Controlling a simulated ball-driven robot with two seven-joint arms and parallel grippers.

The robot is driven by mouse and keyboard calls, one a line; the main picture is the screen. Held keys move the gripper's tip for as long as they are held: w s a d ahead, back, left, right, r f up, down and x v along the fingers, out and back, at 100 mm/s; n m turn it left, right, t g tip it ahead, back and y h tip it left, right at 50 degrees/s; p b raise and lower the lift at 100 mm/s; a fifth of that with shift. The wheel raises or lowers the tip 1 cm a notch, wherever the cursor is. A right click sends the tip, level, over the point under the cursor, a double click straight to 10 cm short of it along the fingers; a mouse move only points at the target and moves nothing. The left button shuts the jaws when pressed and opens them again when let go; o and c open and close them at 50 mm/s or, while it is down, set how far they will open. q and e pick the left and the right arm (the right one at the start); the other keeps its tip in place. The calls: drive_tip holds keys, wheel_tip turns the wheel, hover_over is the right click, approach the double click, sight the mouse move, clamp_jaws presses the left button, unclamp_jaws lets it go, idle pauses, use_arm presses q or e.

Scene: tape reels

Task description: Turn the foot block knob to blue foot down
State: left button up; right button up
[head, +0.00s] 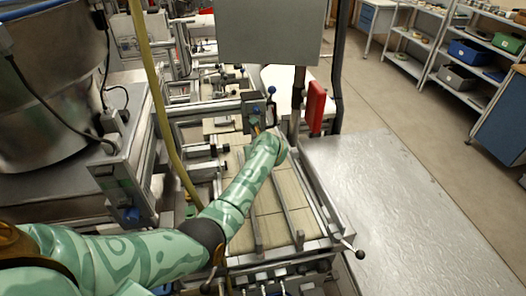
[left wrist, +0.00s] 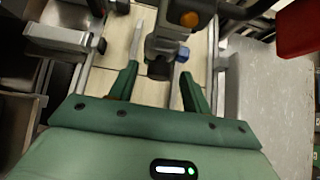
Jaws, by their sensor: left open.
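A grey metal block assembly hangs over the machine's slatted bed. In the left wrist view it has a dark lower end (left wrist: 159,69), a blue knob (left wrist: 183,54) on its right side and an orange round button (left wrist: 190,19) above. In the head view a blue ball (head: 271,90) tops a dark lever beside a grey-blue plate (head: 255,104). I cannot tell for sure which part is the foot block knob. My left gripper (left wrist: 159,74) is open, its green fingers on either side of the block's dark end; contact is unclear. In the head view my left forearm and wrist mostly hide the gripper.
A grey panel (head: 270,32) on a post stands behind the block, with a red box (head: 316,108) to its right. A bare metal table (head: 410,195) lies right of the bed. A yellow hose (head: 158,95) and a large drum (head: 50,80) stand left.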

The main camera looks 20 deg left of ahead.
use_arm(q)
drive_tip(key=shift+w+a+f, duration=0.25)
use_arm(e)
drive_tip(key=shift+s+f, duration=0.15)
drive_tip(key=shift+s, duration=0.1)
use_arm(q)
drive_tip(key=shift+s, duration=0.1)
drive_tip(key=shift+r, duration=0.1)
drive_tip(key=c, duration=0.9)
drive_tip(key=shift+c, duration=0.4)
use_arm(e)
drive_tip(key=shift+s+d, duration=0.1)
drive_tip(key=shift+d, duration=0.3)
